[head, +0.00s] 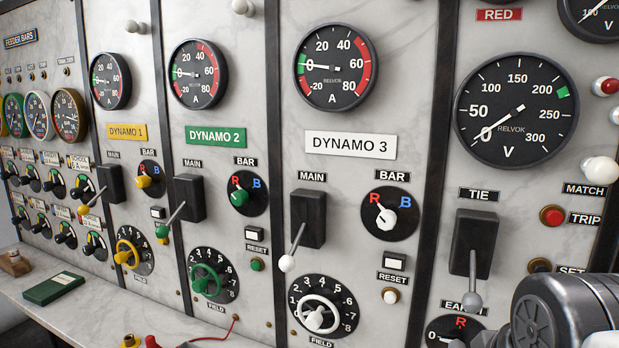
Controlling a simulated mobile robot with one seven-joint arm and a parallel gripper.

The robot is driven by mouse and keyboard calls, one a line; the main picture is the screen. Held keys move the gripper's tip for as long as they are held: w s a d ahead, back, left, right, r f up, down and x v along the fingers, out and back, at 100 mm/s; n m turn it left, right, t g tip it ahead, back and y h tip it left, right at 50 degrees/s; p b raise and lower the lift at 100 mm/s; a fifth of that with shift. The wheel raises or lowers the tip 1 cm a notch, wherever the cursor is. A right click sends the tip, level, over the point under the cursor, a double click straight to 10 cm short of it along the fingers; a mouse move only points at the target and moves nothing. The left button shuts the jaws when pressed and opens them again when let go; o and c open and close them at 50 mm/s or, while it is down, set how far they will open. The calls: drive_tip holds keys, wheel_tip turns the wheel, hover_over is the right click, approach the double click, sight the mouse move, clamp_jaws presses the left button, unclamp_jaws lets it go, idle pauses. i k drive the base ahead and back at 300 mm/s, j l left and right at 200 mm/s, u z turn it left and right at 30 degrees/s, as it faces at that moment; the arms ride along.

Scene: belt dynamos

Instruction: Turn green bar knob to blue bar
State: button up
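The green bar knob (239,197) sits on a round black dial (250,208) under the BAR label on the DYNAMO 2 panel, in the head view. The dial has a red R (236,181) at its upper left and a blue B (257,183) at its upper right. The knob's pointing end appears to face up and left toward the red R, though it is small. A dark grey link of my arm shows at the lower right, well away from the knob. My gripper's fingers are not in view.
Left of the knob is the MAIN lever switch (188,198) with a green-tipped handle. A RESET button (257,264) and green FIELD wheel (207,280) are below. The DYNAMO 3 lever (307,218) juts out to the right. A marble ledge (105,308) runs below, holding a green book (53,288).

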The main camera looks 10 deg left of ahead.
sight(240, 197)
drive_tip(key=j+u, duration=0.1)
drive_tip(key=u, duration=0.35)
drive_tip(key=j+u, duration=0.15)
drive_tip(key=u, duration=0.25)
drive_tip(key=j+u, duration=0.1)
drive_tip(key=u, duration=0.35)
drive_tip(key=i+u, duration=0.1)
drive_tip(key=u, duration=0.3)
drive_tip(key=i+j, duration=0.2)
